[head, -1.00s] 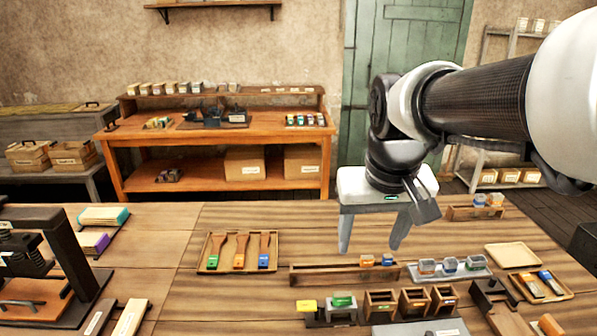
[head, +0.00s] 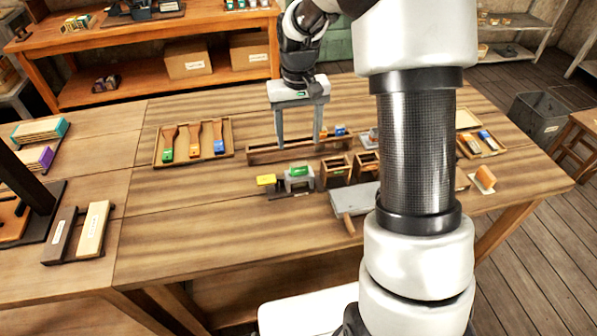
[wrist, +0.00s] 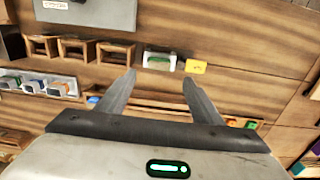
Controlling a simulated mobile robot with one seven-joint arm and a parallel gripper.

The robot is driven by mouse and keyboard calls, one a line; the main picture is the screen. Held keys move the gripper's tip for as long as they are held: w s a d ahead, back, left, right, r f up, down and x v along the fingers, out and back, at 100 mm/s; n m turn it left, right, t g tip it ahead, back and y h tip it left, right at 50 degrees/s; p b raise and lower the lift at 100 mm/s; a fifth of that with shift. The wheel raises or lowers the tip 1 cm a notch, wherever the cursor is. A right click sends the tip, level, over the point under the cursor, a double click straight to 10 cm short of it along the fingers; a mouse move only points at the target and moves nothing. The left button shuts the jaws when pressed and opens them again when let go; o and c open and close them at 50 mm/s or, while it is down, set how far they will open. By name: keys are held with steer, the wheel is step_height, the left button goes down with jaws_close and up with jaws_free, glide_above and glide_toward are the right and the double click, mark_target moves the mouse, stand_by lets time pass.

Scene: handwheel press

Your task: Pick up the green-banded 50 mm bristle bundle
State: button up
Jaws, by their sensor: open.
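A green-topped piece (head: 299,170) sits in a pale grey holder beside a yellow block (head: 266,180); it looks like the green-banded bundle, but its bristles are too small to make out. In the wrist view, the green piece (wrist: 159,59) lies beyond the fingertips, between their lines, with the yellow block (wrist: 195,66) to its right. My gripper (head: 298,142) is open and empty, pointing down above the table. In the head view its fingertips appear just behind the green piece, over the long wooden rack (head: 275,154). The wrist view shows both fingers (wrist: 158,76) spread apart.
Open wooden boxes (head: 336,172) stand right of the green piece. A tray (head: 228,135) of green, orange and blue-marked brushes lies left. A grey plate (head: 355,199) lies in front. My arm hides part of the right side. The table's front middle is clear.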

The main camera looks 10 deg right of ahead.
mark_target(299, 164)
step_height(299, 164, down, 10)
steer(key=shift+r, duration=0.2)
stand_by(0.3)
